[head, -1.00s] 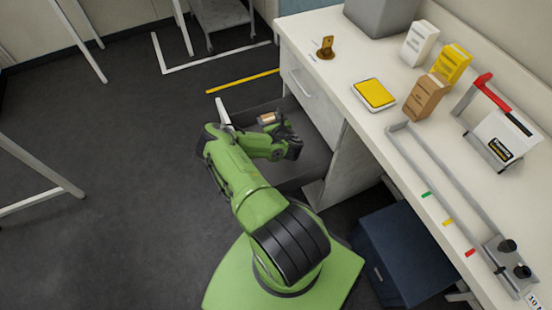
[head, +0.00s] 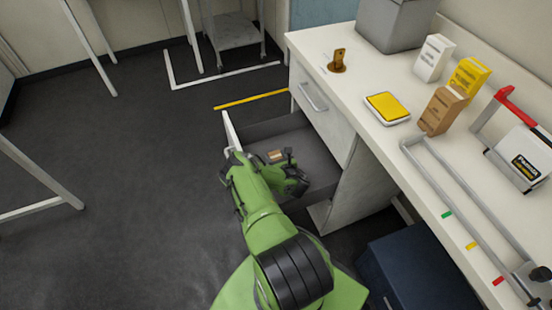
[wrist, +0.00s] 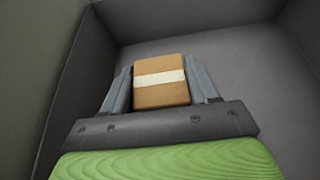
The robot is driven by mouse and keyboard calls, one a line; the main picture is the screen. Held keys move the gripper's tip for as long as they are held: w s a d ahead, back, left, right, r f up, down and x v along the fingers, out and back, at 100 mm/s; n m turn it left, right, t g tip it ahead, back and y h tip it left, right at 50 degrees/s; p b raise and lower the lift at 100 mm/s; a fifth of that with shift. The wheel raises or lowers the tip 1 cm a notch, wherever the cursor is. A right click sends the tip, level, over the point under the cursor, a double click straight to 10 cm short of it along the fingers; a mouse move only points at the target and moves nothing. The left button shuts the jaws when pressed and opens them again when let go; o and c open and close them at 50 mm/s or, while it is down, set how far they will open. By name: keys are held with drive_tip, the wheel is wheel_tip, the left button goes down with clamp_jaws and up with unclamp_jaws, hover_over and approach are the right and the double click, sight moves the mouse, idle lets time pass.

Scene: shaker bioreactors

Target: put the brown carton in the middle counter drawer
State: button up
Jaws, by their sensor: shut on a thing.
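A brown carton with a pale band (wrist: 161,90) sits between the two fingers of my gripper (wrist: 160,74) in the wrist view. The fingers are shut on its sides. In the head view the carton (head: 276,155) shows small, inside the open grey counter drawer (head: 312,165), with my arm partly in front of it. In the wrist view the drawer's dark walls (wrist: 75,85) rise around the carton. I cannot tell whether the carton touches the drawer floor. The open drawer is below a shut drawer with a bar handle (head: 313,97).
On the counter (head: 385,145) stand another brown carton (head: 441,112), a yellow carton (head: 470,76), a white carton (head: 433,58), a yellow-topped pad (head: 387,107) and a grey bin (head: 395,22). A dark blue cabinet (head: 410,265) stands below.

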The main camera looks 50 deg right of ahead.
drive_tip(key=o, duration=1.4)
drive_tip(key=shift+f, duration=0.1)
drive_tip(key=shift+o, duration=0.2)
drive_tip(key=shift+s+a+r+p, duration=0.1)
drive_tip(key=shift+s+r+p, duration=0.2)
drive_tip(key=shift+r+p, duration=0.15)
drive_tip(key=p+v, duration=0.3)
drive_tip(key=v, duration=0.8)
drive_tip(key=w+d+r+m+g+h, duration=0.2)
drive_tip(key=w+d+r+m+h, duration=0.15)
drive_tip(key=w+r+m, duration=0.85)
drive_tip(key=w+a+r+m+g+y, duration=0.1)
drive_tip(key=w+a+r+m+y, duration=0.1)
drive_tip(key=a+r+m, duration=0.55)
drive_tip(key=w+a+r+m+g+y, duration=0.15)
drive_tip(key=a+r, duration=0.25)
drive_tip(key=r, duration=0.7)
drive_tip(key=s+a+r+m+y, duration=0.45)
drive_tip(key=a+r, duration=0.55)
drive_tip(key=a, duration=0.5)
drive_tip(key=s+a+r+m+y, duration=0.1)
drive_tip(key=s+a+r+m, duration=0.1)
drive_tip(key=s+a, duration=0.3)
drive_tip(key=s+a+r+m+g+y, duration=0.1)
drive_tip(key=s+a, duration=0.5)
drive_tip(key=s, duration=0.8)
drive_tip(key=shift+r+m, duration=0.5)
drive_tip(key=shift+m, duration=0.15)
